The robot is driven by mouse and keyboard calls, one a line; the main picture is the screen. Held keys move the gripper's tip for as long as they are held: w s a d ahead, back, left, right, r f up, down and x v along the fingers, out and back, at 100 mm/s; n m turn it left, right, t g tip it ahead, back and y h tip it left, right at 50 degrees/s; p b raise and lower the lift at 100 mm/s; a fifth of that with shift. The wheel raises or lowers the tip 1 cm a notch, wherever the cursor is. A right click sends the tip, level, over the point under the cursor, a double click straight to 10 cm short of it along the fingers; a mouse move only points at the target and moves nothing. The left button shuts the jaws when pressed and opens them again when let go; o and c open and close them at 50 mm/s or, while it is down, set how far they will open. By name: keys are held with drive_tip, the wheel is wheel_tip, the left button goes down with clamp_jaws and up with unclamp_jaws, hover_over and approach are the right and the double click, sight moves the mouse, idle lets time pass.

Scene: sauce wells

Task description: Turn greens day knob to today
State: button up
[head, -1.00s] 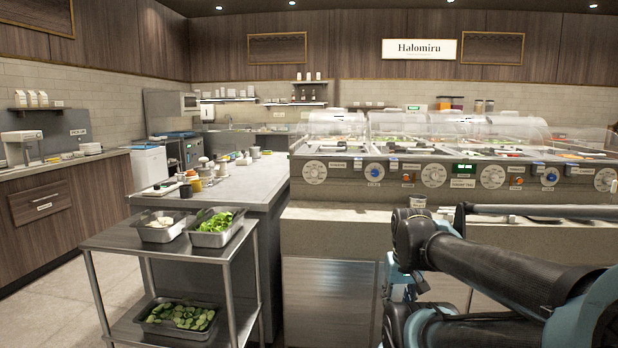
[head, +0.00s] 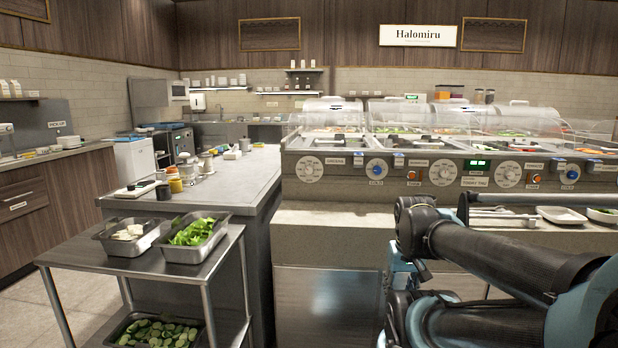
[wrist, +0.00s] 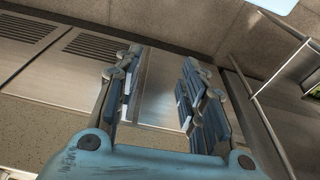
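Large white round dials with dark markings sit on the front panel of the sauce-well counter: one at the left end (head: 309,169), one in the middle (head: 443,173) and one to its right (head: 508,175). The small labels beside them are too blurred to tell which is the greens day knob. My gripper (wrist: 160,72) is open and empty in the wrist view, its two blue-padded fingers apart. No dial shows between or near the fingers there. In the head view my folded arm is at the lower right, below and apart from the dials.
Blue knobs (head: 377,169) and a green-lit display (head: 478,164) share the panel. A steel cart (head: 140,268) with pans of greens stands at left front, close to the grey counter (head: 235,190). White plates (head: 561,215) lie on the ledge at right.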

drive_tip(key=w+d+r+n+t+h, duration=0.2)
drive_tip(key=w+d+r+n+h, duration=0.15)
drive_tip(key=w, duration=0.45)
drive_tip(key=w+d+r+n+t+h, duration=0.25)
drive_tip(key=w+r, duration=0.25)
drive_tip(key=w, duration=0.4)
drive_tip(key=w+a+r+n+t+h, duration=0.1)
drive_tip(key=w+a+r+n+t, duration=0.2)
drive_tip(key=w, duration=0.4)
drive_tip(key=w+a+r+n+t+h, duration=0.1)
drive_tip(key=w+r+n+h, duration=0.2)
drive_tip(key=w, duration=0.5)
drive_tip(key=w+a+r+n+t+y, duration=0.25)
drive_tip(key=w+a+n+t, duration=0.45)
drive_tip(key=w+a+n, duration=0.45)
drive_tip(key=n+t+y, duration=0.5)
drive_tip(key=n+y, duration=0.1)
drive_tip(key=n, duration=0.3)
approach(309, 171)
drive_tip(key=shift+x, duration=4.1)
